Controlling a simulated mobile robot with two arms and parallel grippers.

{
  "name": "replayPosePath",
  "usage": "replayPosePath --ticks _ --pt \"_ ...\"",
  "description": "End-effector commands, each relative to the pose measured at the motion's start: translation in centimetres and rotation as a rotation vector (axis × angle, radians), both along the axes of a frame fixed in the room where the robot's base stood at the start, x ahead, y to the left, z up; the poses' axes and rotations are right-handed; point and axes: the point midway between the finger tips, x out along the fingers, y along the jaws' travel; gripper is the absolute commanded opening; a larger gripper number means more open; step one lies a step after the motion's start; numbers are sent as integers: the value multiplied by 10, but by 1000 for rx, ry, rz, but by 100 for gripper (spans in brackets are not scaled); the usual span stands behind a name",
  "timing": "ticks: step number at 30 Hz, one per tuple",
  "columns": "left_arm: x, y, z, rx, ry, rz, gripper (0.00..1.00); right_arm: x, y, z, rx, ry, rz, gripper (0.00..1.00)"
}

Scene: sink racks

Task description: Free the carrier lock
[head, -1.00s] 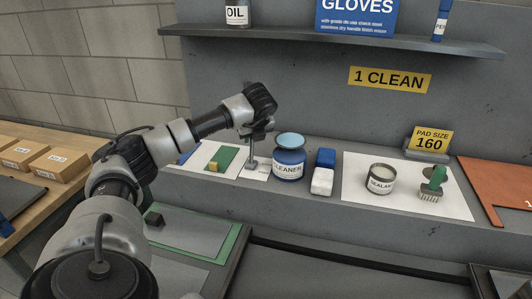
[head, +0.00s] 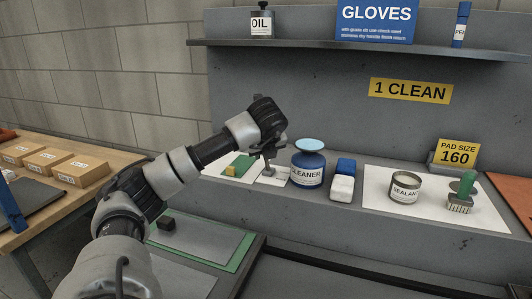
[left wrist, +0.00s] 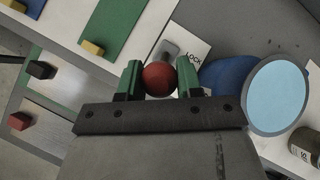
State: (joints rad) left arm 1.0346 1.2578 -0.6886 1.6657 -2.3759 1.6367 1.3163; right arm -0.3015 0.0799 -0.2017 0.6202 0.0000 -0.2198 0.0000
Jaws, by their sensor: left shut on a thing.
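My left gripper (head: 270,147) is over the back counter, just left of the cleaner jar. In the left wrist view its green fingers are shut on a red ball knob (left wrist: 159,79). A grey metal post or lever (left wrist: 168,50) shows beyond the knob, beside a white card marked LOCK (left wrist: 192,53). In the head view the post (head: 268,168) shows under the gripper, with its foot at the counter. The knob is hidden there. I cannot tell which part is the carrier. My right gripper is not in view.
The blue cleaner jar (head: 307,170) stands close on the right, its pale blue lid (left wrist: 277,95) near the fingers. A blue and white block (head: 342,188), sealant tin (head: 405,189) and green-handled brush (head: 462,190) are farther right. A green panel (left wrist: 115,28) with a yellow block (left wrist: 92,48) lies left.

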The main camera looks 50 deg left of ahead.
Motion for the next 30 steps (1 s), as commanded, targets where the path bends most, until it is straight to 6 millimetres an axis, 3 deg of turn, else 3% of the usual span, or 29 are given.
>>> replayPosePath --ticks 14,15,19,30 --pt "-2 0 -5 -3 15 3 0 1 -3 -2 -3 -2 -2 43" --pt "-2 0 -5 -3 15 3 38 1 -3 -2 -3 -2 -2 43" --pt "-2 0 -4 -3 11 2 58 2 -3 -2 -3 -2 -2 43" --pt "-3 -3 2 -1 3 2 60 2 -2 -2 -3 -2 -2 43"
